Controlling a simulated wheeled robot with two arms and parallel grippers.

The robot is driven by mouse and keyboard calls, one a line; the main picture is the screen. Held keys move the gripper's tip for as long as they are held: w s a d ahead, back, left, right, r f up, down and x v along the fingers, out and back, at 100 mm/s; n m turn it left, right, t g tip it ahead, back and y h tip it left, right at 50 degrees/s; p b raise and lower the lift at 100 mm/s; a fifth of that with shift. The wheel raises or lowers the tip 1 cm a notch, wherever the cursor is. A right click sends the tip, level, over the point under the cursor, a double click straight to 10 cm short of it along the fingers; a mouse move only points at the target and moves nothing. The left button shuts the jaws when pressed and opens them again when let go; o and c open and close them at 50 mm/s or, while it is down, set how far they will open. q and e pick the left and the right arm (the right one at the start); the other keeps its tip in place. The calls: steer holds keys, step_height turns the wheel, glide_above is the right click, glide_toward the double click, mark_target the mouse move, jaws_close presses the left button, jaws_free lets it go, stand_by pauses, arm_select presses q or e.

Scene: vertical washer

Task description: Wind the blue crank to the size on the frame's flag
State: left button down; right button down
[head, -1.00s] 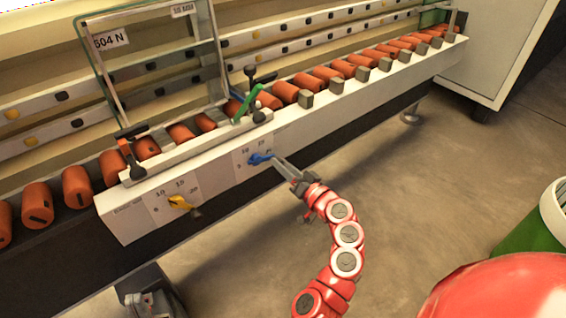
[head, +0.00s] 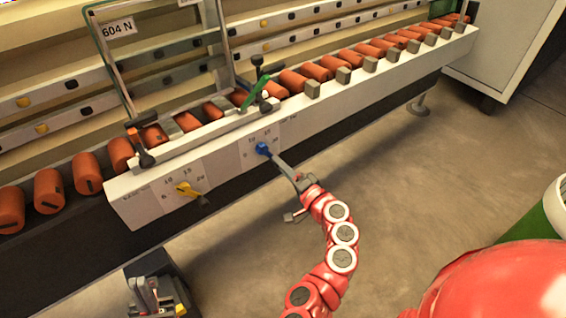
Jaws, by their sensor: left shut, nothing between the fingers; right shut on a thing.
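My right gripper (head: 275,158), on the red arm, is shut on the blue crank. Its fingers hide part of the dial. The glass frame (head: 164,73) stands upright on the conveyor, and a white label (head: 117,28) reading "604 N" is on its upper left. My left gripper (head: 148,292) is low at the left, shut and empty, away from the panel.
A yellow crank (head: 187,189) with its own numbered dial is left of the blue one. A green lever (head: 256,94) and black clamp handles rise above the panel. Orange rollers (head: 89,171) line the conveyor. A white cabinet (head: 500,45) stands right. The floor in front is open.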

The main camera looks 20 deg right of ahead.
steer(key=shift+f, duration=0.1)
stand_by(0.4)
steer(key=c, duration=0.6)
jaws_free()
steer(key=p+v, duration=0.1)
steer(key=v, duration=1.6)
steer(key=shift+s, duration=0.25)
steer(key=shift+p, duration=0.3)
